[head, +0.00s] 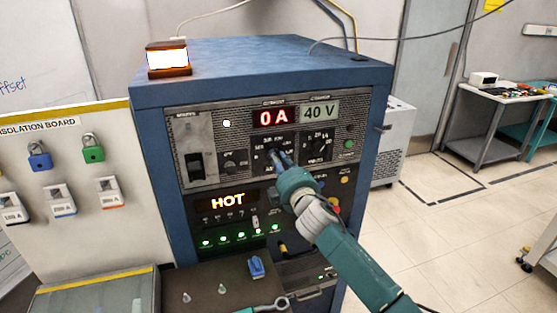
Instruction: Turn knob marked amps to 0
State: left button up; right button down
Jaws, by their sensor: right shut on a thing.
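The blue power supply cabinet (262,67) fills the middle of the head view. Its red display (274,117) reads "0 A", and the display beside it (319,111) reads "40 V". My right gripper (277,158) reaches in from the lower right and is shut at the dial left of the black voltage knob (319,148). That dial, under the amps display, is the amps knob; my fingers hide most of it, so its pointer cannot be read. My left gripper is not in view.
An isolation board (65,165) with padlocks stands at the left. A dark bench (205,285) with small parts lies in front. Open floor (465,225) and a cart (490,125) are at the right.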

jog(key=shift+f+n, duration=0.15)
jog(key=shift+n, duration=1.75)
jog(key=shift+p, duration=0.3)
jog(key=c, duration=1.7)
grip_release()
jog(key=shift+o, duration=0.3)
jog(key=v, duration=1.2)
